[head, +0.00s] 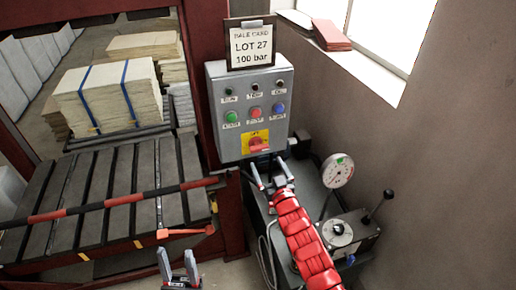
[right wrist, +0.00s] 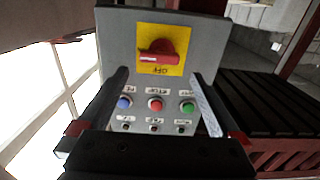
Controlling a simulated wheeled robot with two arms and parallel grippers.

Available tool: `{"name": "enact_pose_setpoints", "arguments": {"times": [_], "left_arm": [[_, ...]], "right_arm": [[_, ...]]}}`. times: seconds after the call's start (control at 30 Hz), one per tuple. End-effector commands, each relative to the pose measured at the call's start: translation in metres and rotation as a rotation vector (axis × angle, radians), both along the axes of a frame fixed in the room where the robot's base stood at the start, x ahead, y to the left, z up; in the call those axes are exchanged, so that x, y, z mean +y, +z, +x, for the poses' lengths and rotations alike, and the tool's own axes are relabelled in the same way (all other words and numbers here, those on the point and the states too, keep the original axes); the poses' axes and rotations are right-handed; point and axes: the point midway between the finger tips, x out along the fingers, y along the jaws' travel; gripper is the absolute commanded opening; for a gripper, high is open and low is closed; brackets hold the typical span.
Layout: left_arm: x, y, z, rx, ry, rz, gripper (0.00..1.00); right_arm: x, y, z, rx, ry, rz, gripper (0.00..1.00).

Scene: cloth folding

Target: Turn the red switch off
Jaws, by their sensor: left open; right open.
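The red rotary switch (head: 258,145) sits on a yellow plate low on the grey control box. In the right wrist view the switch (right wrist: 163,52) appears upside down, its handle lying roughly level with a pale mark at its left end and "OFF" lettering beside it. My right gripper (head: 271,174) is open and empty, just below and in front of the switch, apart from it. In the right wrist view its fingers (right wrist: 158,78) are spread wide. My left gripper (head: 179,266) is open and empty, low near the front of the slatted bed.
The control box (head: 217,107) also carries green, red and blue buttons above the switch. A pressure gauge (head: 338,170) and a lever unit (head: 348,232) stand right of my right arm. A striped bar (head: 120,201) crosses the slatted bed (head: 80,228) at left.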

Motion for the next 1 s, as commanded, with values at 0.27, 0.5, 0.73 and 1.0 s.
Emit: {"name": "enact_pose_setpoints", "arguments": {"times": [0.27, 0.5, 0.73, 1.0], "left_arm": [[0.000, 0.004, 0.000, 0.000, 0.000, 0.000, 0.50], [0.000, -0.010, 0.000, -0.001, 0.000, 0.000, 0.50], [0.000, -0.052, 0.000, 0.000, 0.000, 0.000, 0.50], [0.000, -0.074, 0.000, 0.000, 0.000, 0.000, 0.50]], "right_arm": [[0.015, 0.001, 0.042, 0.002, 0.001, -0.001, 1.00], [0.022, -0.010, 0.066, -0.002, -0.001, 0.000, 1.00], [0.024, -0.013, 0.081, 0.001, -0.005, -0.007, 1.00], [0.028, -0.004, 0.088, 0.000, -0.003, -0.001, 1.00]]}}
